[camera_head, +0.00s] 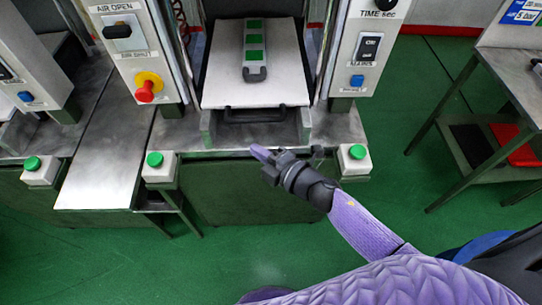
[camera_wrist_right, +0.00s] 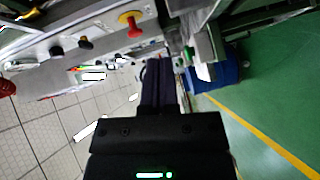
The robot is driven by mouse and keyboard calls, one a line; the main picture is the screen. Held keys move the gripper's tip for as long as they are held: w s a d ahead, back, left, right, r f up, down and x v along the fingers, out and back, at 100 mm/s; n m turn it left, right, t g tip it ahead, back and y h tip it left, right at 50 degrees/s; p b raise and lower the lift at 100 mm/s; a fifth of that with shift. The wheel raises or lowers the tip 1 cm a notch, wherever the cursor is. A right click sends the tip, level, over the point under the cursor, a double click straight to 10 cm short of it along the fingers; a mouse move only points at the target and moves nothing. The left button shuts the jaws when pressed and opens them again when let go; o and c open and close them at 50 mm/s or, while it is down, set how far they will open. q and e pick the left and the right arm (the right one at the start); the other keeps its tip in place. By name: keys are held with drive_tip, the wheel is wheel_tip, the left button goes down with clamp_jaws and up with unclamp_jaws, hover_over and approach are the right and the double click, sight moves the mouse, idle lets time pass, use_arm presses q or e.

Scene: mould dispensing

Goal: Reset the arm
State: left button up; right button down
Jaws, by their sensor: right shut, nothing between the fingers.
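My right arm reaches in from the lower right in the head view. Its gripper (camera_head: 262,155) is shut and empty, in front of the middle machine, a little before its front edge and apart from the tray handle. In the right wrist view the dark fingers of the gripper (camera_wrist_right: 160,75) are together with nothing between them. My left gripper does not show in either view.
The middle machine holds a white plate (camera_head: 222,88) with a grey-green mould (camera_head: 254,50) on it. Green buttons (camera_head: 154,159) (camera_head: 358,152) flank its front. A metal side table (camera_head: 506,62) stands at right. Green floor (camera_head: 405,75) lies open between them.

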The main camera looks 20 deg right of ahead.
drive_tip(key=s+d+f+m+g+h, duration=0.2)
drive_tip(key=s+d+f+m+h, duration=0.15)
drive_tip(key=s+f+m, duration=0.45)
drive_tip(key=s+d+f+m+g+h, duration=0.3)
drive_tip(key=s+d+f, duration=0.2)
drive_tip(key=f, duration=0.6)
drive_tip(key=s+f+m+g+h, duration=0.1)
drive_tip(key=s+f+m+g, duration=0.3)
drive_tip(key=s, duration=0.8)
drive_tip(key=s+f+m+g+h, duration=0.1)
drive_tip(key=s+f+m+g, duration=0.3)
drive_tip(key=s, duration=0.8)
wheel_tip(320, 180, down, 2)
drive_tip(key=shift+f+m+g, duration=0.1)
drive_tip(key=shift+m+g, duration=0.2)
drive_tip(key=shift+m, duration=0.1)
